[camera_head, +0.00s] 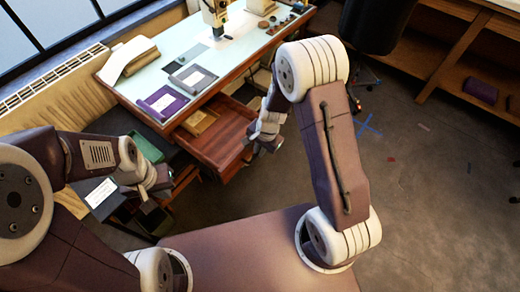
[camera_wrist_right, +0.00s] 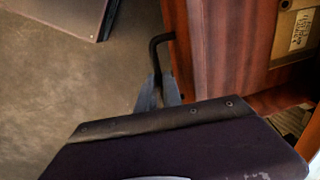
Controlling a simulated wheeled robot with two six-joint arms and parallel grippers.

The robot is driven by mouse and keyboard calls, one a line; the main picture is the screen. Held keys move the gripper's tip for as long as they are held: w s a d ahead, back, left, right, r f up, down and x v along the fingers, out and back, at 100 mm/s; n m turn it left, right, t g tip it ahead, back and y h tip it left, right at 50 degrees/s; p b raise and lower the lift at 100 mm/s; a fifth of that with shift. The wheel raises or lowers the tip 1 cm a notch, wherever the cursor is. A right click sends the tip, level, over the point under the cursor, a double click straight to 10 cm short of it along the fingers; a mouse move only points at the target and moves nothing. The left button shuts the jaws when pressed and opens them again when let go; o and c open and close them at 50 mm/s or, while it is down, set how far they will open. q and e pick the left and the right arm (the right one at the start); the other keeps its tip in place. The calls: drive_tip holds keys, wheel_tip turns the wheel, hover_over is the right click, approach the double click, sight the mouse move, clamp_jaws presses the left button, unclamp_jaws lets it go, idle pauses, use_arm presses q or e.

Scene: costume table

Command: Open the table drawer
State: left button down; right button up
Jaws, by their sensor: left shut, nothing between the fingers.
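The table (camera_head: 185,60) has a pale glass top and a reddish wooden frame. Its wooden drawer (camera_head: 212,142) is pulled out well beyond the table's front edge, and its inside is visible. In the head view the right gripper (camera_head: 257,140) is beside the drawer front. My left gripper (camera_head: 165,184) is shut and empty, low to the left of the drawer.
A tan box with a label (camera_head: 199,122) lies in the drawer. A purple folded cloth (camera_head: 163,102) and a grey one (camera_head: 192,78) lie on the tabletop. A green tray (camera_head: 146,147) is near my left arm. Open floor (camera_head: 425,180) lies to the right.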

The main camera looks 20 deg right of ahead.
drive_tip(key=shift+o, duration=0.7)
wheel_tip(320, 180, up, 9)
drive_tip(key=s+d+p, duration=0.1)
drive_tip(key=p, duration=0.2)
drive_tip(key=shift+s+p, duration=0.2)
drive_tip(key=shift+p, duration=0.2)
